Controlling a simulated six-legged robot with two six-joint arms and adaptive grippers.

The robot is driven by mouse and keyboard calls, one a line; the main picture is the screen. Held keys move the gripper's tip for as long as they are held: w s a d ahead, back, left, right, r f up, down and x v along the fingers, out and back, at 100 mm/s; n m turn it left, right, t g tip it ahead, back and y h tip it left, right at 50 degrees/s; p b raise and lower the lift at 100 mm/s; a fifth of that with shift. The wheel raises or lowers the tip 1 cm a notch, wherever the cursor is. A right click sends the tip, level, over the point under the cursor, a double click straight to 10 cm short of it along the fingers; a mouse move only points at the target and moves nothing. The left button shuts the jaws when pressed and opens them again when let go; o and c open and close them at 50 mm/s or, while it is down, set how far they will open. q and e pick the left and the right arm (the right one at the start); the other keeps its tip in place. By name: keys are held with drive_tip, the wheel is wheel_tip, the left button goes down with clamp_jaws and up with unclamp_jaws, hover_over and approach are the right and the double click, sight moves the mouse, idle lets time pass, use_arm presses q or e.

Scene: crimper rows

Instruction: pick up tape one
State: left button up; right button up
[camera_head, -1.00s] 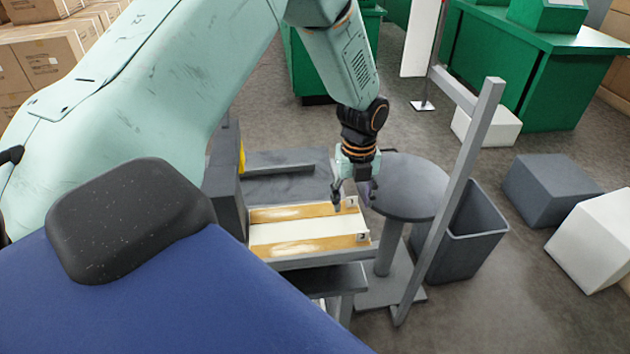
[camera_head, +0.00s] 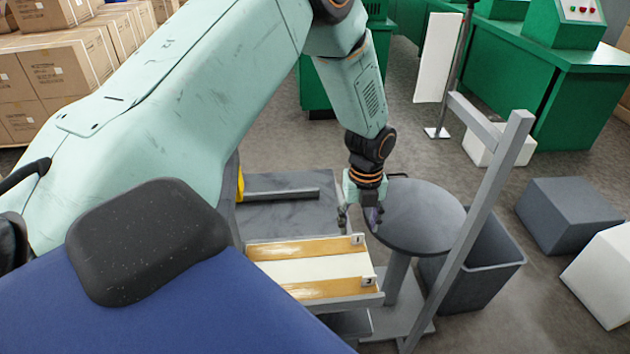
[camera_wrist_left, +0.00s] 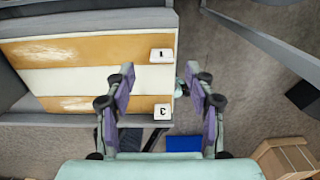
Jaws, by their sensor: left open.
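Two yellow-brown tape strips lie side by side with a white band between them on a grey stand (camera_head: 340,303). In the left wrist view, the upper strip, tape one (camera_wrist_left: 95,47), ends at a white tag marked 1. The lower strip (camera_wrist_left: 80,103) ends at a tag that looks like a 3. In the head view the far strip (camera_head: 290,250) and near strip (camera_head: 320,289) show, their tags too small to read. My left gripper (camera_head: 358,217) is open and empty, just beyond the far strip's tagged end; its fingers (camera_wrist_left: 160,100) show apart. My right gripper is not in view.
A round grey stool (camera_head: 420,215) stands close right of my left gripper. A grey surface (camera_head: 290,210) lies behind the strips. Boxes (camera_head: 570,210) stand on the floor at right.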

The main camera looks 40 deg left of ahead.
sight(358, 235)
use_arm(q)
wheel_tip(358, 235, down, 5)
drive_tip(key=shift+w+r, duration=0.15)
drive_tip(key=shift+r, duration=0.05)
drive_tip(key=shift+a+f, duration=0.1)
drive_tip(key=shift+f, duration=0.25)
drive_tip(key=shift+r, duration=0.2)
drive_tip(key=shift+d, duration=0.2)
drive_tip(key=shift+c, duration=0.9)
drive_tip(key=shift+a+f, duration=0.1)
drive_tip(key=shift+a, duration=0.05)
drive_tip(key=c, duration=0.6)
drive_tip(key=shift+c, duration=0.3)
drive_tip(key=shift+r, duration=0.2)
